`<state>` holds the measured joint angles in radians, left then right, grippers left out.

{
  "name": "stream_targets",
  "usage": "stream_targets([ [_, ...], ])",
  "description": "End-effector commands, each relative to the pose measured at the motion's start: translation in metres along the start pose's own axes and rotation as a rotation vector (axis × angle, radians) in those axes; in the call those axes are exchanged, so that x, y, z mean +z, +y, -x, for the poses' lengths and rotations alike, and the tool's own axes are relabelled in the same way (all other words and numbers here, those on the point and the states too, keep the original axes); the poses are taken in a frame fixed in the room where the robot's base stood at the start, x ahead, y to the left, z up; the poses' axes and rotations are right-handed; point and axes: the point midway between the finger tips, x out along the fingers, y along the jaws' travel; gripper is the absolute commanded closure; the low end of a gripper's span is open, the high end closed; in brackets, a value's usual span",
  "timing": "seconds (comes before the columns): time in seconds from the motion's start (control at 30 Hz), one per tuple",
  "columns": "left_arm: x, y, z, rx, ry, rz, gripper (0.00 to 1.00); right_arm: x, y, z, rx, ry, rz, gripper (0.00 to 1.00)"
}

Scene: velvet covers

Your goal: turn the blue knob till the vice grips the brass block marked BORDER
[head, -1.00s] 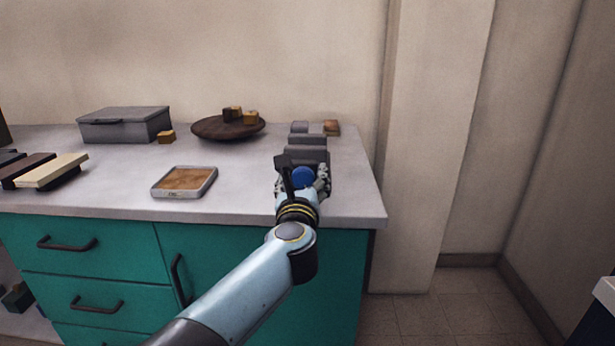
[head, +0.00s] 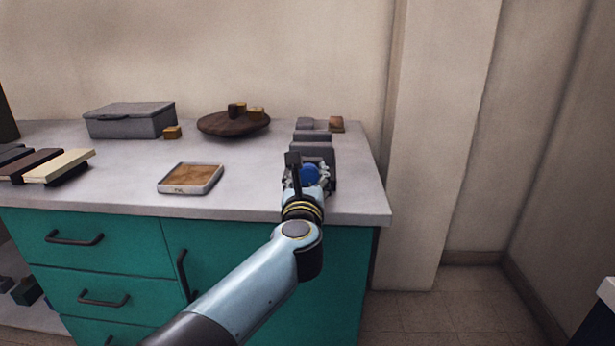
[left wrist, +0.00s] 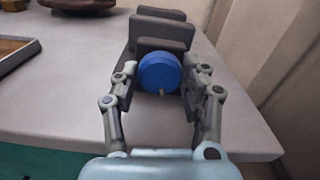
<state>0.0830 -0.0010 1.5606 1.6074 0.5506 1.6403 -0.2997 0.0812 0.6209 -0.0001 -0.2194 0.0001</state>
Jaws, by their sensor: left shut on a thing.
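The blue knob (head: 309,174) is at the front of the grey vice (head: 314,151), near the right end of the counter. My left gripper (head: 306,176) is shut on the knob. In the left wrist view the fingers flank the round blue knob (left wrist: 160,73), with a small pale mark at its lower edge. The vice's grey plates (left wrist: 162,30) stand behind the knob. My right gripper is not in view.
A shallow tray with a tan inside (head: 219,179) lies left of the vice. Long bars (head: 62,166) lie at the left. Bare counter surrounds the tray.

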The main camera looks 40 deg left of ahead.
Motion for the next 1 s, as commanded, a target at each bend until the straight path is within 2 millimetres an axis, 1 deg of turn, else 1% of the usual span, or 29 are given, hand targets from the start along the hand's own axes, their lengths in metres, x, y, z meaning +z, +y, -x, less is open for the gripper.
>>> stream_targets([
  [0.27, 0.003, -0.001, 0.0, 0.0, 0.0, -0.214, 0.87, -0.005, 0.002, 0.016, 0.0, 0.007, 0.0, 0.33],
  [0.7, 0.003, -0.003, 0.0, -0.001, 0.0, -0.628, 0.87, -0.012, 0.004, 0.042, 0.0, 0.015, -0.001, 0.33],
  [1.0, 0.001, -0.003, 0.0, -0.001, 0.0, -0.852, 0.87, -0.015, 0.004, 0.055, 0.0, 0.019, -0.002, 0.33],
])
